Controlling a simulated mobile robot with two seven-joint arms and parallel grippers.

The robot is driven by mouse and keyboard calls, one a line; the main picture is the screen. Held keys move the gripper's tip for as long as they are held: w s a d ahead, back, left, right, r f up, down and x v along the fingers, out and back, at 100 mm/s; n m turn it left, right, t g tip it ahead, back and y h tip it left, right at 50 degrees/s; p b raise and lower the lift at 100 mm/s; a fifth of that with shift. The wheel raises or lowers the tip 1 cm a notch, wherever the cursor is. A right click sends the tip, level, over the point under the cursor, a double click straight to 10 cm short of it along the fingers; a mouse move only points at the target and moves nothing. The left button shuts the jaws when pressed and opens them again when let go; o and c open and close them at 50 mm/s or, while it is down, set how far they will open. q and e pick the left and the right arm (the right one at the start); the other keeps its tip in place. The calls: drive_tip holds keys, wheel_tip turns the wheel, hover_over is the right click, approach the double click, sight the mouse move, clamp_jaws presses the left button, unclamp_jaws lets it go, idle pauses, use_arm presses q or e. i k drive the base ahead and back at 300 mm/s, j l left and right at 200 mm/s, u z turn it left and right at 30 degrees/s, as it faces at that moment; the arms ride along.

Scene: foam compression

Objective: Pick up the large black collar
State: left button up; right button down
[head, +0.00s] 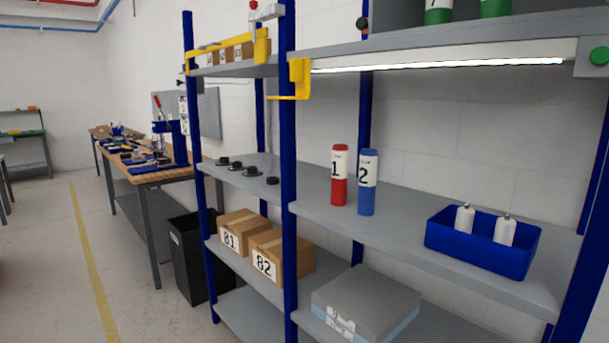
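Several small black round parts, which look like collars, stand in a row on the left grey shelf. One is at the far end (222,161), one beside it (236,166), one further along (252,171), and a plain flat ring-like one (272,181) is nearest the blue post. The others look flanged with a raised middle. They are too small in view to tell surely which is the large collar. Neither of my grippers is in view.
A blue upright post (289,200) stands just right of the black parts. A red cylinder (339,178), a blue cylinder (367,182) and a blue bin (481,246) are on the right shelf. Cardboard boxes (283,254) sit below. Floor at left (50,260) is clear.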

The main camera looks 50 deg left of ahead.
sight(270, 180)
drive_tip(key=j+z, duration=0.35)
drive_tip(key=j, duration=1.85)
